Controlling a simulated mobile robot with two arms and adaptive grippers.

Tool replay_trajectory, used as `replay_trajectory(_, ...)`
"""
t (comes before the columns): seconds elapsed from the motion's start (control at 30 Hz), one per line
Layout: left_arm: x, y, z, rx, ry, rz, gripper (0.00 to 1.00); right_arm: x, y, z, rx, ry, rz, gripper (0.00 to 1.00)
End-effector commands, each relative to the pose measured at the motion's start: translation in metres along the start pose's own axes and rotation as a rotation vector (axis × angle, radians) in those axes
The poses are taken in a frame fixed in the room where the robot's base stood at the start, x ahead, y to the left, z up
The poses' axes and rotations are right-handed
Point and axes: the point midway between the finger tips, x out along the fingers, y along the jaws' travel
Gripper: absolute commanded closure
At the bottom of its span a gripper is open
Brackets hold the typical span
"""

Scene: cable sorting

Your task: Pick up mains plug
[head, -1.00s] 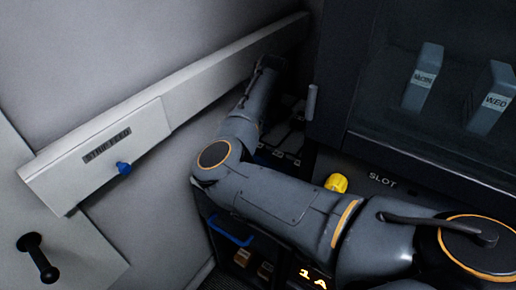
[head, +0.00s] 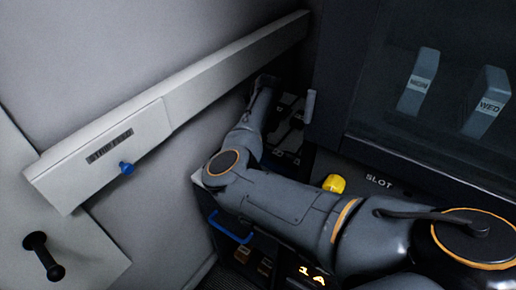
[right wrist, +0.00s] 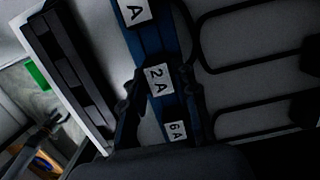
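In the head view my right arm reaches in from the right, and my right gripper (head: 266,82) is small and dark at the far corner beneath the long pale rail. In the right wrist view the two dark fingers of my right gripper (right wrist: 160,92) stand apart, one on each side of a blue strip (right wrist: 148,42) with white labels; I see nothing held between them. Black cables (right wrist: 250,62) loop over a pale surface to the right. Dark blocks (right wrist: 306,108) at their ends are cut by the picture edge; I cannot tell whether one is the mains plug. My left gripper is out of view.
A pale rail (head: 215,75) with a blue knob (head: 126,169) runs along the left wall. A dark cabinet (head: 345,75) stands close on the right. A yellow knob (head: 335,183) and a blue handle (head: 230,228) flank my arm. A black rack (right wrist: 75,75) lies left of the fingers.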

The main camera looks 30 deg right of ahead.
Motion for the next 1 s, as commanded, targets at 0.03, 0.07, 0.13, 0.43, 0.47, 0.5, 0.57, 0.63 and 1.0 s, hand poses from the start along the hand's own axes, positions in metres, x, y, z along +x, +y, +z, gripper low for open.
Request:
replay_trajectory(0.03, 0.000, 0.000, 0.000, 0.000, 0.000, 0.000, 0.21, 0.000, 0.000, 0.000, 0.000, 0.000, 0.000, 1.00)
replay_trajectory(0.07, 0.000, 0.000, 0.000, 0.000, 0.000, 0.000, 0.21, 0.000, 0.000, 0.000, 0.000, 0.000, 0.000, 1.00)
replay_trajectory(0.13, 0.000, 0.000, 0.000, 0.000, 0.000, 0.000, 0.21, 0.000, 0.000, 0.000, 0.000, 0.000, 0.000, 1.00)
replay_trajectory(0.43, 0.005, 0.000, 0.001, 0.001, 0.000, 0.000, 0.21, -0.022, -0.001, 0.004, 0.000, -0.004, -0.003, 1.00)
replay_trajectory(0.47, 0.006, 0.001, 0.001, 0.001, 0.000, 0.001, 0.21, -0.028, -0.001, 0.005, 0.001, -0.004, -0.003, 1.00)
replay_trajectory(0.5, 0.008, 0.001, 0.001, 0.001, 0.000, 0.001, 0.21, -0.036, -0.001, 0.006, 0.001, -0.004, -0.004, 1.00)
replay_trajectory(0.57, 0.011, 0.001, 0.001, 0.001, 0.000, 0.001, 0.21, -0.048, -0.001, 0.009, 0.001, -0.005, -0.004, 1.00)
replay_trajectory(0.63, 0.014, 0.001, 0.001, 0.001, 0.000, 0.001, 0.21, -0.062, -0.001, 0.010, 0.001, -0.004, -0.003, 1.00)
replay_trajectory(1.0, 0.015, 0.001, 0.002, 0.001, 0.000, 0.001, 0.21, -0.107, 0.000, 0.016, 0.000, -0.001, -0.001, 1.00)
